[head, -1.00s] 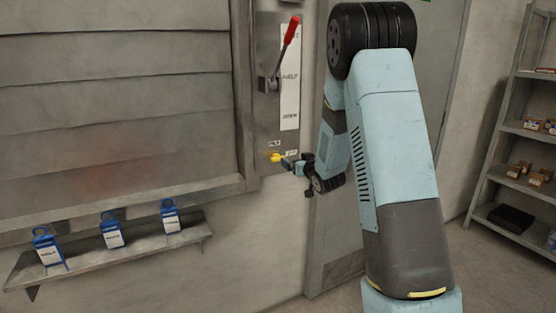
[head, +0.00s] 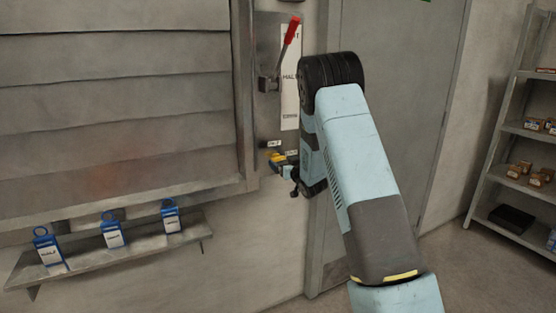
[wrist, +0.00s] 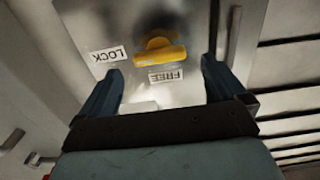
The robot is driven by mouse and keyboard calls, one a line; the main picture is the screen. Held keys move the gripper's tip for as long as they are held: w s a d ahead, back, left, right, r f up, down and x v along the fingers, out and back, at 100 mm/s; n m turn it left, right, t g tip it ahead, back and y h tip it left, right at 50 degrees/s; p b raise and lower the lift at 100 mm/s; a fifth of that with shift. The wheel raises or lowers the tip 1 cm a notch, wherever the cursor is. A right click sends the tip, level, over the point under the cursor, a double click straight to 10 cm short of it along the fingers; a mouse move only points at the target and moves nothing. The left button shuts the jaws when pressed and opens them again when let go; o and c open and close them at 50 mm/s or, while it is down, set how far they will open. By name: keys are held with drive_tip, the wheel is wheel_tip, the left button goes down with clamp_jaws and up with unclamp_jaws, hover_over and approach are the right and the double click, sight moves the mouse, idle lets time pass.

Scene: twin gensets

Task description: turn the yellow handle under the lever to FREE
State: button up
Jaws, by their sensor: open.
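The yellow handle (head: 275,157) sits low on the grey wall plate, below the red-gripped lever (head: 289,38). In the wrist view the yellow handle (wrist: 160,56) lies roughly crosswise in the picture, between a LOCK label (wrist: 109,54) and a FREE label (wrist: 166,76). Both labels appear upside down. My gripper (wrist: 161,80) is open, with one finger on each side of the handle and visible gaps between. In the head view my gripper (head: 283,165) is at the handle and partly covers it. Contact cannot be told.
A shuttered panel (head: 120,100) fills the left. A grey door (head: 395,130) stands behind my arm. A shelf rack (head: 490,190) with small boxes stands at the right.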

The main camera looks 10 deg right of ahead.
sight(279, 159)
drive_tip(key=shift+x, duration=2.8)
drive_tip(key=c, duration=1)
drive_tip(key=shift+o, duration=0.2)
